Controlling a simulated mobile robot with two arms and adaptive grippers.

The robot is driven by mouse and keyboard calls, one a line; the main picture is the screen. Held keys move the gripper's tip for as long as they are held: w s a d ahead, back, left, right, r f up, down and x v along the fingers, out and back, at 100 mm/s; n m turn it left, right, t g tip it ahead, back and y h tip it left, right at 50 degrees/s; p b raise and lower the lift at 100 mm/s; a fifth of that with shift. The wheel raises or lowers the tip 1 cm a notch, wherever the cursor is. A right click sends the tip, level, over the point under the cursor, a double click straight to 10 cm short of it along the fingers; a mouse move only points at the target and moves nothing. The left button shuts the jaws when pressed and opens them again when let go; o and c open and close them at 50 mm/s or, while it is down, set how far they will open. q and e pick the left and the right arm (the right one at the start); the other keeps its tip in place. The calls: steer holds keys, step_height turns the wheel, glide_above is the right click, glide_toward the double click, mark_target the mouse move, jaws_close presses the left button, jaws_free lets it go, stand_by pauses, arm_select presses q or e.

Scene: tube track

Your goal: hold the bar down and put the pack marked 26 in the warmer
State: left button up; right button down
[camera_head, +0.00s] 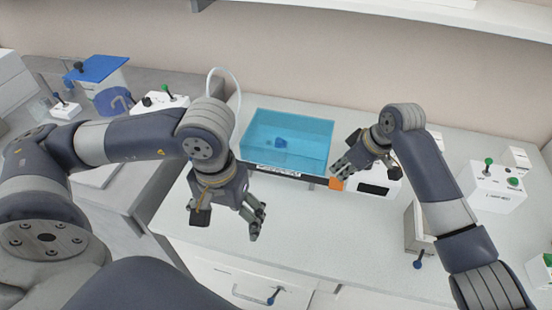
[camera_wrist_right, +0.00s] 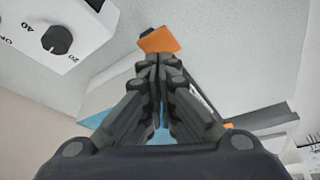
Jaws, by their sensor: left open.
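The warmer looks to be the translucent blue open-topped bath (camera_head: 312,128) at the back middle of the bench. A small darker blue object (camera_head: 280,142) shows inside it; no number can be read. A dark bar (camera_head: 312,181) runs low along its front, with an orange end (camera_head: 336,184). My right gripper (camera_head: 340,168) is just above that end; its fingers look closed together in the right wrist view (camera_wrist_right: 158,68), with orange (camera_wrist_right: 160,40) just past the tips. My left gripper (camera_head: 257,224) is open and empty in front of the bath. I cannot make out a pack marked 26.
A white box with a dark display (camera_head: 374,188) stands right of the bath; a dial (camera_wrist_right: 57,40) shows in the wrist view. A white switch box (camera_head: 495,187) is at the right, an open box (camera_head: 414,235) nearer. A blue-topped stand (camera_head: 97,68) is far left. The front middle bench is clear.

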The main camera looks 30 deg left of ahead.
steer(key=shift+r, duration=1.05)
steer(key=shift+r, duration=0.15)
